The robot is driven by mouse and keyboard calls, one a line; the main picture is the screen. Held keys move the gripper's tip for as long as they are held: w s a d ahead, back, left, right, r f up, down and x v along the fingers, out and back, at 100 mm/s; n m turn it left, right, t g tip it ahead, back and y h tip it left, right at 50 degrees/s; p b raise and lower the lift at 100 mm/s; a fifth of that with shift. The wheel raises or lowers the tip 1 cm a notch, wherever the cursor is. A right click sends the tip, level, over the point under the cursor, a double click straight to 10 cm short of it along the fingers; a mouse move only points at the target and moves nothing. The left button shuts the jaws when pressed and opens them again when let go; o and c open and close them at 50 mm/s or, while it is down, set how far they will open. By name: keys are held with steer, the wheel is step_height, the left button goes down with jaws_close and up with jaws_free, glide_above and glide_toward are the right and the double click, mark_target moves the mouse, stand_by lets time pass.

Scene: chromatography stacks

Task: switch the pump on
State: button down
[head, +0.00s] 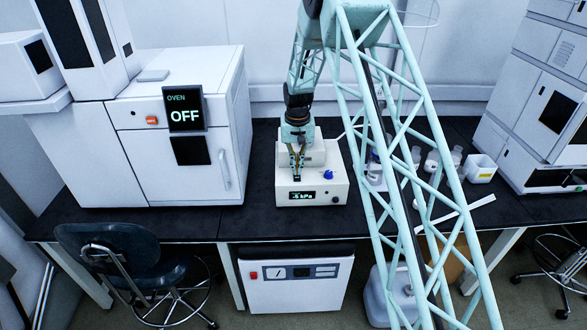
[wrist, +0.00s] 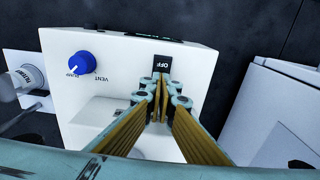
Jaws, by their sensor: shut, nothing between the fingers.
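The white unit (head: 311,190) stands on the black bench, with a small dark display (head: 302,195) showing a kPa value. In the wrist view its blue knob (wrist: 82,64) sits by the labels PUMP and VENT; the blue knob also shows in the head view (head: 328,174). A black switch marked OFF (wrist: 162,63) is on the same face in the wrist view. My gripper (wrist: 161,88) is shut and empty, its fingertips close to the switch. I cannot tell whether they touch. In the head view my gripper (head: 296,178) is in front of the white unit.
A white oven (head: 185,140) with an OFF screen stands to the left. Small bottles and an open white container (head: 481,170) are to the right. A white cabinet (head: 296,285) with a red switch is under the bench. Bare bench lies between oven and unit.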

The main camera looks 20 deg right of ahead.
steer(key=shift+s+f, duration=0.2)
steer(key=shift+s, duration=0.2)
steer(key=shift+s+a, duration=0.15)
steer(key=shift+s, duration=0.2)
steer(key=shift+s+r, duration=0.1)
steer(key=shift+r, duration=0.25)
step_height(320, 180, up, 14)
steer(key=s, duration=0.1)
steer(key=shift+s+a+f+p, duration=0.15)
steer(key=shift+s+a+p, duration=0.1)
steer(key=shift+s+p, duration=0.1)
stand_by(0.6)
steer(key=shift+a, duration=0.15)
stand_by(0.4)
